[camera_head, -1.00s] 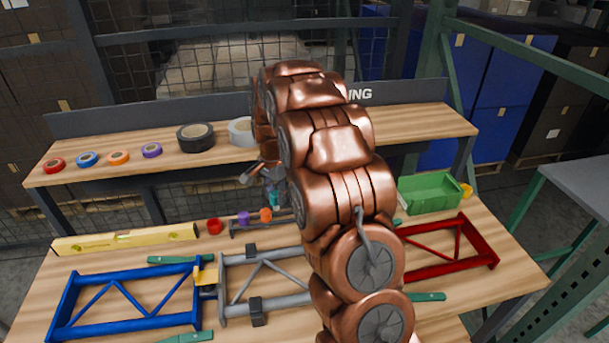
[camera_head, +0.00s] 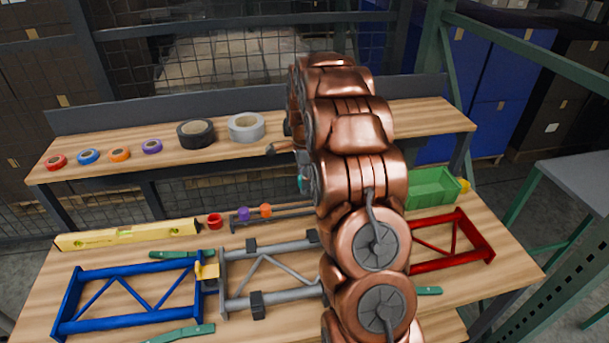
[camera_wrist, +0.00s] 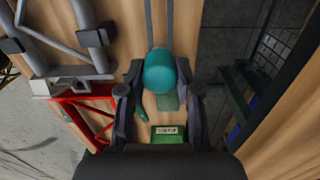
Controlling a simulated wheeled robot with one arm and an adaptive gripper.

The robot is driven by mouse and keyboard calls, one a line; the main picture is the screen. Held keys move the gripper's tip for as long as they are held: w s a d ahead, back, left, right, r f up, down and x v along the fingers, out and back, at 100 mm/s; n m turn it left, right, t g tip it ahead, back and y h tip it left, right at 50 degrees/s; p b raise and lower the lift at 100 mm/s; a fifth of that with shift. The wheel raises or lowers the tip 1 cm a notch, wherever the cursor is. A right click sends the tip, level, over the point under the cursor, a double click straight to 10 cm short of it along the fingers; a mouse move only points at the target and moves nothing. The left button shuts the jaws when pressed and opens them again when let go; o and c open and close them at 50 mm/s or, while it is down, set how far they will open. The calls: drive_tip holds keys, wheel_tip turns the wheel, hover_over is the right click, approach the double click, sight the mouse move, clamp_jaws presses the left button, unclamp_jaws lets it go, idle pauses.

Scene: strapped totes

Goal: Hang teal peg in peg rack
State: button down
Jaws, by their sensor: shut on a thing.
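The teal peg (camera_wrist: 160,74) is held between the two fingers of my gripper (camera_wrist: 160,84), its round end facing the wrist camera. In the head view, a small part of the teal peg (camera_head: 303,183) shows at the left edge of my arm, above the work table. My arm hides most of the gripper there. The peg rack (camera_head: 290,213) is a low grey rail set at the back of the table. A purple peg (camera_head: 243,214) and an orange peg (camera_head: 266,210) sit at its left part. My arm covers its right end.
A red cup-like piece (camera_head: 214,221) and a yellow level (camera_head: 128,235) lie left of the rack. Blue (camera_head: 135,318), grey (camera_head: 275,303) and red (camera_head: 475,240) frames lie in front. A green bin (camera_head: 432,190) stands right. Tape rolls (camera_head: 196,134) line the raised shelf.

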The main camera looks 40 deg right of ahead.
sight(305, 192)
drive_tip(key=shift+f+p, duration=0.35)
drive_tip(key=shift+f, duration=2.5)
drive_tip(key=shift+f+b, duration=1.15)
drive_tip(key=shift+f, duration=0.5)
drive_tip(key=c, duration=0.7)
unclamp_jaws()
